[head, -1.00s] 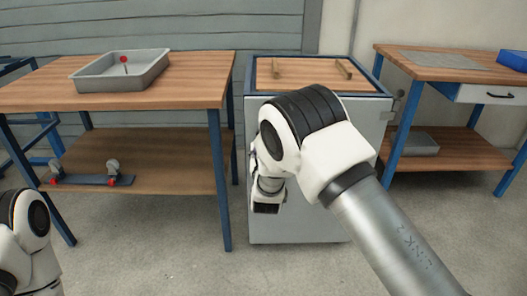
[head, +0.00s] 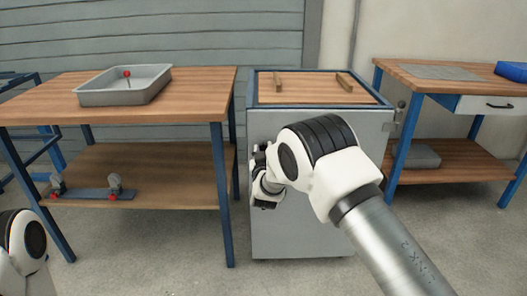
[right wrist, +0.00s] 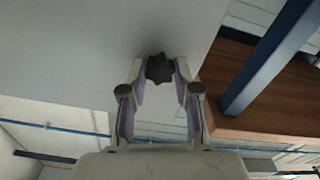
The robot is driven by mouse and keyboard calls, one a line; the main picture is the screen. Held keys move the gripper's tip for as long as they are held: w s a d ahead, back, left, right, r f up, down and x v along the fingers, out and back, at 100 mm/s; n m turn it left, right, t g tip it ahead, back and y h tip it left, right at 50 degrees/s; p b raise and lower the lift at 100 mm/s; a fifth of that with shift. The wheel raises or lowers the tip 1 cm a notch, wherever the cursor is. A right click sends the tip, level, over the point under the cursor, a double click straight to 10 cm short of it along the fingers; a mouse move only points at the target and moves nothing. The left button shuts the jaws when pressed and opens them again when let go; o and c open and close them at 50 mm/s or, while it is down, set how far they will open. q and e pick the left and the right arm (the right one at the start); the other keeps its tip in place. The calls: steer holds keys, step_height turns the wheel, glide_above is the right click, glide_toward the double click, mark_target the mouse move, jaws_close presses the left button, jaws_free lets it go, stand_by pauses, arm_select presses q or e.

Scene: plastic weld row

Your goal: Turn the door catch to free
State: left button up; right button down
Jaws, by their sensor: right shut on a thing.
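The door catch is a dark, lobed knob (right wrist: 159,68) on the grey cabinet door in the right wrist view. My right gripper (right wrist: 160,76) is shut on it, with a fingertip on each side. In the head view my right gripper (head: 263,190) is at the left part of the cabinet's front (head: 300,235), and my wrist and arm cover much of the door. The knob cannot be made out clearly there, and its turn angle is hard to tell. My left arm shows only at the lower left edge; its gripper is out of view.
A wooden bench (head: 190,98) with a grey tray (head: 100,98) stands close left of the cabinet. A blue bracket-like part (head: 90,194) lies on its lower shelf. Another bench (head: 440,83) with a drawer (head: 487,103) stands at the right. The floor in front is open.

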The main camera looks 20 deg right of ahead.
steer(key=shift+n, duration=0.3)
steer(key=n+p, duration=0.2)
steer(key=n, duration=0.1)
steer(key=shift+r, duration=0.1)
steer(key=n+p, duration=0.2)
steer(key=n, duration=0.2)
steer(key=shift+n, duration=0.3)
steer(key=n+p, duration=0.1)
steer(key=n, duration=0.3)
steer(key=shift+n, duration=0.3)
steer(key=n, duration=0.5)
steer(key=shift+f+p, duration=0.2)
steer(key=shift+p, duration=0.15)
steer(key=c, duration=0.8)
jaws_free()
steer(key=shift+c, duration=0.2)
